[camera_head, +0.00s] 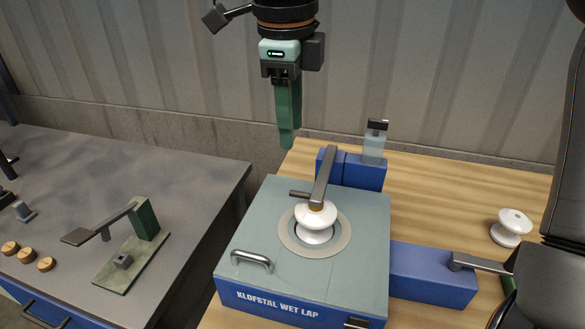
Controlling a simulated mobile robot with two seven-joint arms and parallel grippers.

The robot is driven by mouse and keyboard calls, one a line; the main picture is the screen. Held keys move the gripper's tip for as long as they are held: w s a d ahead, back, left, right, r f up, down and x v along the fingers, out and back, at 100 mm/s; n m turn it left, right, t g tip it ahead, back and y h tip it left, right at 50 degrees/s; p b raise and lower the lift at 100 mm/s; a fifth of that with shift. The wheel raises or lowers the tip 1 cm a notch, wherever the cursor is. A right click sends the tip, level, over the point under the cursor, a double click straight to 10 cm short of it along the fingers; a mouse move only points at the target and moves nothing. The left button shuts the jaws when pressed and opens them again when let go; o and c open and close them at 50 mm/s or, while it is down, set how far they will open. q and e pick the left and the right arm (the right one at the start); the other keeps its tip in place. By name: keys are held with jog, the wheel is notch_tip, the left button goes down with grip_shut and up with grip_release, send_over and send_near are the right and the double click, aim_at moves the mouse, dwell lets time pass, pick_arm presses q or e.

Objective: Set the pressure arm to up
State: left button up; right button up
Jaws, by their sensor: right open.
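The pressure arm (325,174) is a grey bar on the lapping machine (240,240), which is marked KLOFSTAL WET LAP. It reaches forward from the blue block (365,173) at the back. Its front end is over the white insulator (314,232) and looks to be down on its brownish top. A short grip (299,194) sticks out left of the bar. The insulator stands on the round plate in the machine's top. My right gripper (286,142) has green fingers that point down, behind and above the bar, apart from it. The gap between its fingers is hidden. My left gripper is not seen.
A clear bottle (373,150) with a dark top stands on the blue block. A second white insulator (511,227) is on the wooden table (450,190) at the right. A blue side box (430,275) carries a grey lever (480,263). The left bench holds a green lever fixture (140,250).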

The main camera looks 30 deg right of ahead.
aim_at(294, 192)
jog(key=f, duration=0.8)
jog(key=d+f, duration=0.1)
jog(key=f, duration=0.3)
jog(key=shift+w+d+f, duration=0.1)
jog(key=shift+w, duration=0.3)
grip_shut()
dwell(0.8)
